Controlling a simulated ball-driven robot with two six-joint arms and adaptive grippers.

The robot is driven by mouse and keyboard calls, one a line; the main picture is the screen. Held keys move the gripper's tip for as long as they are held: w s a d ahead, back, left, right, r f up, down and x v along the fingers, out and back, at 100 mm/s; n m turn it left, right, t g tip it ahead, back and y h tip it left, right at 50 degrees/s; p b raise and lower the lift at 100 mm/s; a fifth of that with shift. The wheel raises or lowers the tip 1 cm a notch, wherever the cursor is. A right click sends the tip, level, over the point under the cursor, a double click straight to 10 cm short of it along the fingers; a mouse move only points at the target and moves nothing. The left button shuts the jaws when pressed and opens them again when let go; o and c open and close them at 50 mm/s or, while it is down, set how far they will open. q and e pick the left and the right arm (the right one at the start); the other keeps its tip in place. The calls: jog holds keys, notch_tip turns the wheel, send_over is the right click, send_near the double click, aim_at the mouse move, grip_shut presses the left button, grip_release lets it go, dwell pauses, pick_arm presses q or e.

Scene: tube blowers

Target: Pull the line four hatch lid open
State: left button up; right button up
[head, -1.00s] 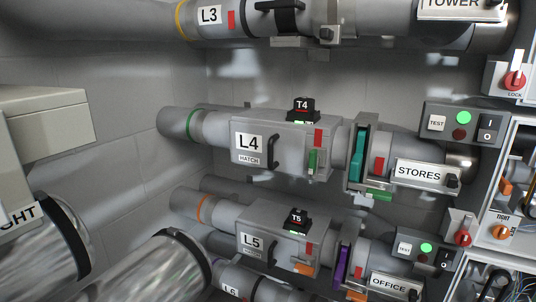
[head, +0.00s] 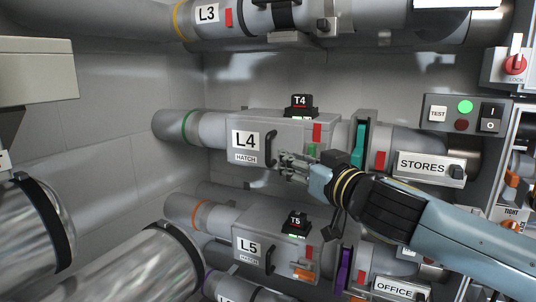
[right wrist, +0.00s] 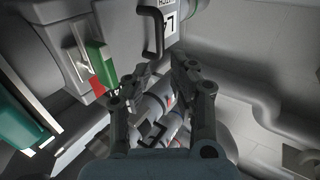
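The line four hatch lid (head: 240,163) is the grey box front marked L4 HATCH on the upper middle pipe, and it looks closed. Its dark bar handle (head: 271,149) stands upright at the right of the label; it also shows in the right wrist view (right wrist: 152,32). My right gripper (head: 283,164) is just right of the handle's lower end, open and empty. In the right wrist view its spread fingers (right wrist: 163,66) lie below the handle, apart from it. My left gripper is not in view.
The T4 box (head: 299,105) stands on top of line four. A teal slide gate (head: 359,145) and the STORES sign (head: 422,166) are to the right. Line five (head: 248,245) runs just below, line three (head: 208,14) above. My right arm covers the lower right.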

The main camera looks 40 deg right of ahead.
aim_at(269, 150)
jog(key=w, duration=0.7)
jog(key=w+d+p, duration=0.1)
jog(key=w, duration=0.2)
jog(key=shift+w, duration=0.15)
grip_shut()
jog(key=shift+f, duration=0.1)
